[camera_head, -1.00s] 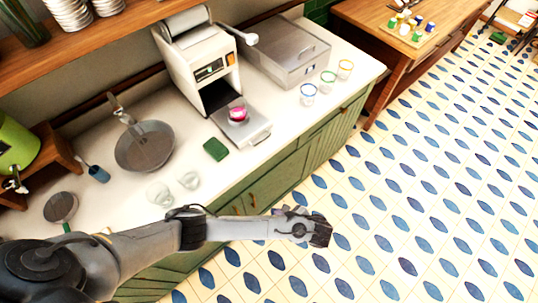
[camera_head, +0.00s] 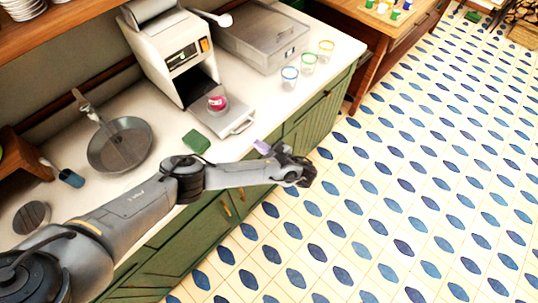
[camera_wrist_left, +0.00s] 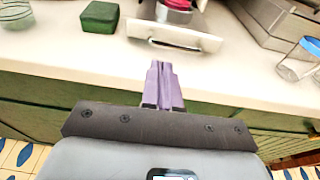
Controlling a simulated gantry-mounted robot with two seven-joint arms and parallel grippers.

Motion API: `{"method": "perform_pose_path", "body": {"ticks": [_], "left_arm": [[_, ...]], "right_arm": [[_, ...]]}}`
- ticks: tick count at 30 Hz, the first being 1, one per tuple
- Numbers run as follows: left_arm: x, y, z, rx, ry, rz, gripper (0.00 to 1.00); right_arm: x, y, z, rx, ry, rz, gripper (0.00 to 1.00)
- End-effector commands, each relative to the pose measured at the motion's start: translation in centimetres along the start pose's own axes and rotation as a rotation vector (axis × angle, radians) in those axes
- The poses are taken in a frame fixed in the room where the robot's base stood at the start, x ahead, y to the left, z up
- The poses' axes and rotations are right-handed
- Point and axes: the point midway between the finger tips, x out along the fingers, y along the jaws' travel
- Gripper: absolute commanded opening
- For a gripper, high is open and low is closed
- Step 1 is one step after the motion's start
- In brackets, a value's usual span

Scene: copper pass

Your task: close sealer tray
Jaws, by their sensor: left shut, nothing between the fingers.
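The sealer (camera_head: 160,45) stands on the white counter with its metal tray (camera_head: 240,127) pulled out of the front opening. A pink-red cup (camera_head: 217,103) sits in the tray. In the left wrist view the tray's front with its handle (camera_wrist_left: 172,36) lies just beyond my fingertips, and the cup (camera_wrist_left: 177,4) shows at the top edge. My left gripper (camera_head: 262,147) is at the counter's front edge, pointing at the tray front; its purple fingers (camera_wrist_left: 163,68) are shut and empty. A small gap seems to separate them from the handle. My right gripper is out of view.
A green block (camera_head: 196,141) lies left of the tray. Several coloured-rim glasses, one blue-rimmed (camera_head: 289,78), stand right of it before a metal box (camera_head: 260,38). A pan (camera_head: 120,146) lies further left. Open floor is right of the counter.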

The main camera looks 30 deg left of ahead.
Motion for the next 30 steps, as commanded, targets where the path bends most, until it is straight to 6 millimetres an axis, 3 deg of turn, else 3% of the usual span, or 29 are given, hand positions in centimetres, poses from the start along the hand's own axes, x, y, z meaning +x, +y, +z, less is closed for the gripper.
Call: {"method": "perform_pose_path", "body": {"ticks": [1, 6, 13, 30], "left_arm": [[1.3, 0.0, -0.6, -0.002, -0.001, 0.001, 0.00], [3.6, 0.0, -0.5, -0.001, 0.000, 0.000, 0.00], [6.1, 0.0, 0.1, 0.000, 0.000, 0.001, 0.00], [7.1, 0.0, 0.0, 0.000, 0.001, -0.001, 0.00]], "right_arm": [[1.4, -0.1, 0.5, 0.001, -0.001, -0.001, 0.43], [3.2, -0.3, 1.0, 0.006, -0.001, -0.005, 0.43], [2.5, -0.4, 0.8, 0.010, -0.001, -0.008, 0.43], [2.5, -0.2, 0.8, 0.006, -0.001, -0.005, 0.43]]}}
